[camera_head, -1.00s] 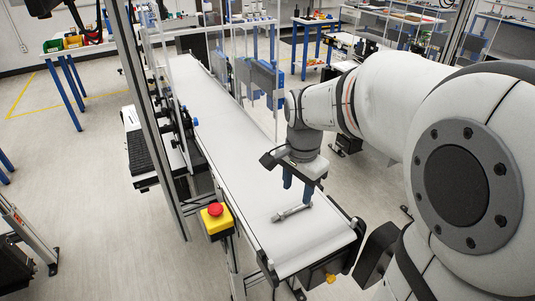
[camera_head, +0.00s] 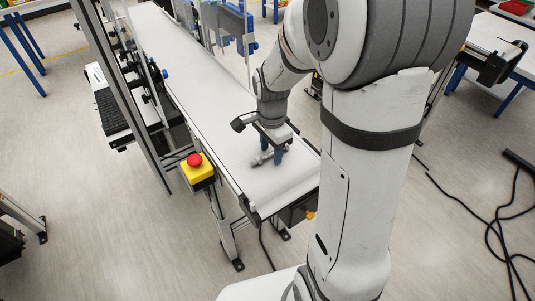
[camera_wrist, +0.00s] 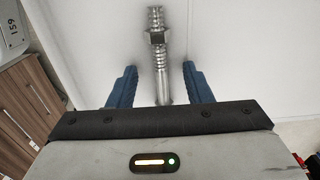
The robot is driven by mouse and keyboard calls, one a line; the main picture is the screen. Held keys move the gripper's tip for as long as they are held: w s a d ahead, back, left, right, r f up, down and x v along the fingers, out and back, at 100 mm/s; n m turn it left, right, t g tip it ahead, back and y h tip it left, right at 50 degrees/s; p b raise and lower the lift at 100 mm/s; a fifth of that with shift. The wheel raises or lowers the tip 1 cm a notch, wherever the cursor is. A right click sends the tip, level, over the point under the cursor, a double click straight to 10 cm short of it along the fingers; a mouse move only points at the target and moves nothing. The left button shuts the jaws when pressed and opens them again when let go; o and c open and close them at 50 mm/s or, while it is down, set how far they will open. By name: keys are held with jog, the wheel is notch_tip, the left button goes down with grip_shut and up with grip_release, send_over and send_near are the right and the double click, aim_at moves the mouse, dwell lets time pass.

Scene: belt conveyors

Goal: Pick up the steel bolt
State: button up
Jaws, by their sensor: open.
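The steel bolt (camera_wrist: 158,55) lies on the white conveyor belt (camera_head: 205,110) near its front end. The nut-like collar and far end extend beyond the fingertips. In the head view my gripper (camera_head: 272,158) points down over the belt at the bolt (camera_head: 262,158), and its fingers partly hide the bolt. My gripper is open and empty.
A yellow box with a red emergency button (camera_head: 195,160) is fixed at the belt's left side. Metal posts and guide hardware line the left edge. A blue-framed table (camera_head: 490,50) stands at the right. The belt behind the bolt is clear.

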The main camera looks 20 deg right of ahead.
jog(key=shift+c, duration=0.5)
grip_shut()
